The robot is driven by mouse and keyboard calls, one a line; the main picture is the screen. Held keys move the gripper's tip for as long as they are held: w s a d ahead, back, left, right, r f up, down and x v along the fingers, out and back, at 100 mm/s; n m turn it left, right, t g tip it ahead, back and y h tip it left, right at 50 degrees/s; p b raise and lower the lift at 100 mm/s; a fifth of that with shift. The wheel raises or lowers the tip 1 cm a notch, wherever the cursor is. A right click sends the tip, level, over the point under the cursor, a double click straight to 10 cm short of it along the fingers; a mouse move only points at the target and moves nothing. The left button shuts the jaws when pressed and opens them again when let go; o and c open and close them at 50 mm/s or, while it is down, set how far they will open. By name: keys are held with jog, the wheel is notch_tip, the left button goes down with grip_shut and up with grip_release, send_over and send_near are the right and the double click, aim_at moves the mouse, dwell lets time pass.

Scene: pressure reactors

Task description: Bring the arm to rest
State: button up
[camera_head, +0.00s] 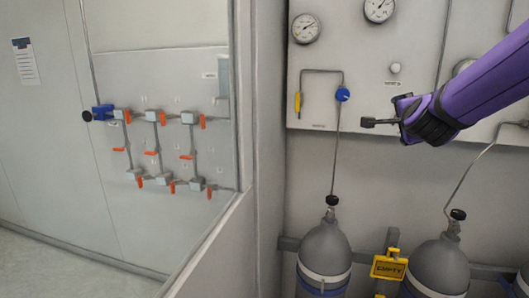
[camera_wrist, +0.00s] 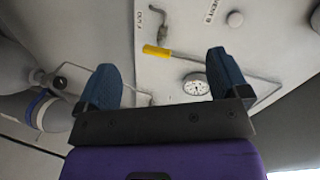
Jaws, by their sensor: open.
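My purple arm reaches in from the right in the head view, with my gripper (camera_head: 372,122) pointing left in front of the grey gas panel (camera_head: 330,85). In the wrist view my gripper (camera_wrist: 165,90) shows two blue fingers set wide apart with nothing between them. The gripper is open and empty. Beyond the fingers, the wrist view shows a yellow-handled valve (camera_wrist: 155,50) on the panel. The same kind of yellow handle (camera_head: 298,103) shows in the head view, left of a blue knob (camera_head: 342,95). The gripper appears apart from both.
Two grey gas cylinders (camera_head: 325,252) and (camera_head: 440,268) stand below the arm, with a yellow "EMPTY" tag (camera_head: 389,268) between them. Pressure gauges (camera_head: 306,28) sit above. A glass partition edge (camera_head: 245,150) and orange-handled valves (camera_head: 160,150) are at left. Floor (camera_head: 50,265) at lower left looks clear.

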jog(key=s+a+n+g+y, duration=0.2)
jog(key=s+a+n, duration=0.1)
jog(key=s+n, duration=0.2)
jog(key=s+a+f+n+g+y, duration=0.1)
jog(key=s+a+n+g+y, duration=0.1)
jog(key=s+n, duration=0.4)
jog(key=s+a+y, duration=0.1)
jog(key=s, duration=0.3)
jog(key=shift+s+a, duration=0.25)
jog(key=shift+s, duration=0.05)
jog(key=s+f+n+g, duration=0.1)
jog(key=s+n+g, duration=0.1)
jog(key=s, duration=0.3)
jog(key=s+d+f+n+g, duration=0.1)
jog(key=s+n+g, duration=0.1)
jog(key=s, duration=0.4)
jog(key=s+f+n+g, duration=0.1)
jog(key=s+f+n, duration=0.1)
jog(key=s, duration=0.3)
jog(key=shift+s+d+f+n+g, duration=0.1)
jog(key=shift+s+d+n+g, duration=0.1)
jog(key=shift+d+n+g, duration=0.15)
jog(key=shift+c, duration=0.2)
